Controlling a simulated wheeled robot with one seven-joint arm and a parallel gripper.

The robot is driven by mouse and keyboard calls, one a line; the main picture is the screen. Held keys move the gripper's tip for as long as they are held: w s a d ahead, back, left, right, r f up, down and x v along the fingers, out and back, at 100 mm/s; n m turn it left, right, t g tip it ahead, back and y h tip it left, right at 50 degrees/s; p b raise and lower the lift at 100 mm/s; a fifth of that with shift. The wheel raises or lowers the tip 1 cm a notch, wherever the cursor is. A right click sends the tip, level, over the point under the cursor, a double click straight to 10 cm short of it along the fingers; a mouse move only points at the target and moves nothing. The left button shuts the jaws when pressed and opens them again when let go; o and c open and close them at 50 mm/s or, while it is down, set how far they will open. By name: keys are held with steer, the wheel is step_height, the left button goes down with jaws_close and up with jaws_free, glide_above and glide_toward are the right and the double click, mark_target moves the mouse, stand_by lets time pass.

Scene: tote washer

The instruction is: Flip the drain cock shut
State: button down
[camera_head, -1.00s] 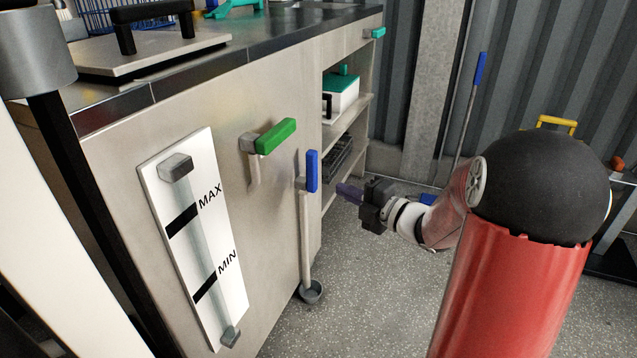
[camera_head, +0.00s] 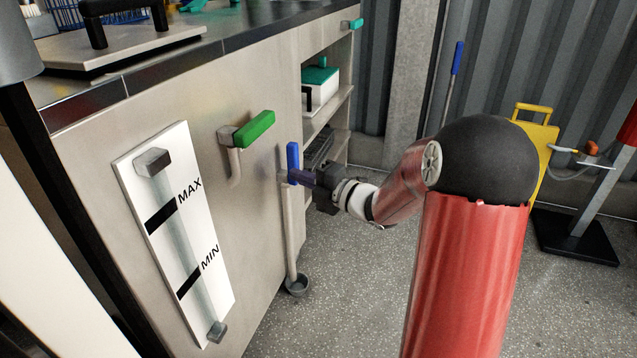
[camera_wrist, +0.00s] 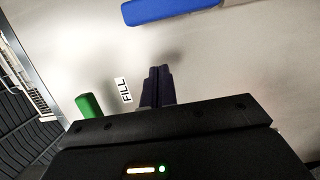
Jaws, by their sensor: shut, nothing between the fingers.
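The drain cock's blue lever (camera_head: 293,163) stands upright on the steel cabinet front, above a pipe (camera_head: 291,235) that runs down to a floor cup (camera_head: 297,285). The blue lever also shows across the top of the wrist view (camera_wrist: 170,10). My gripper (camera_head: 298,177) is shut and empty, its fingertips close to the lever's lower end. In the wrist view the shut fingers (camera_wrist: 158,72) point at the panel, with a gap between them and the lever. In the head view they overlap the lever's foot, and I cannot tell whether they touch.
A green lever (camera_head: 254,129) sticks out to the left, near a "FILL" label (camera_wrist: 124,90). A MAX/MIN level gauge (camera_head: 178,230) is farther left. Open shelves (camera_head: 327,115) lie behind my gripper. A yellow case (camera_head: 540,140) stands at right. The floor between is clear.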

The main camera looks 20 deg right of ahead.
mark_target(299, 164)
steer(key=shift+w+d, duration=0.2)
steer(key=shift+w, duration=1.1)
steer(key=shift+w+d, duration=0.2)
steer(key=shift+w, duration=1.1)
steer(key=shift+r+p, duration=0.1)
steer(key=shift+p, duration=0.2)
